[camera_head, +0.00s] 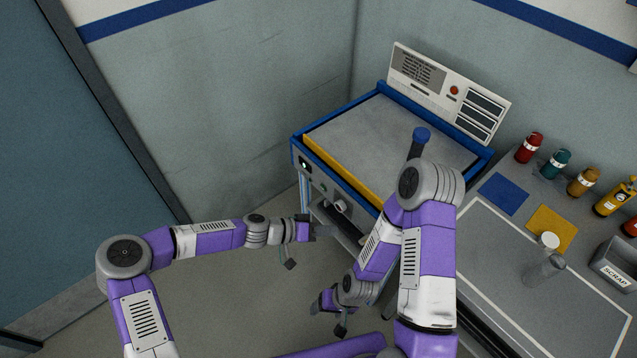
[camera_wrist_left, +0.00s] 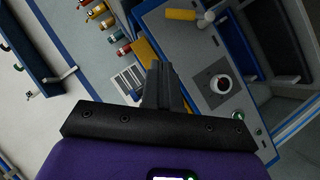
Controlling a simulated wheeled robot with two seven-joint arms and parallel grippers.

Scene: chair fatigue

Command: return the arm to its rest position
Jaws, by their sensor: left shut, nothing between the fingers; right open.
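My left arm reaches in from the left in the head view. Its gripper (camera_head: 322,231) is in front of the test machine, near the machine's front panel, with no object visible in it. In the left wrist view the two fingers (camera_wrist_left: 160,88) are together and empty, pointing toward the machine. My right arm is bent, its elbow high in front of the machine. Its gripper (camera_head: 316,306) is open, low and below the left one; its fingertips are small and hard to make out.
The blue-framed machine (camera_head: 296,140) has a knob (camera_head: 340,206) on its front, also seen in the left wrist view (camera_wrist_left: 220,84). Floor is clear at lower left.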

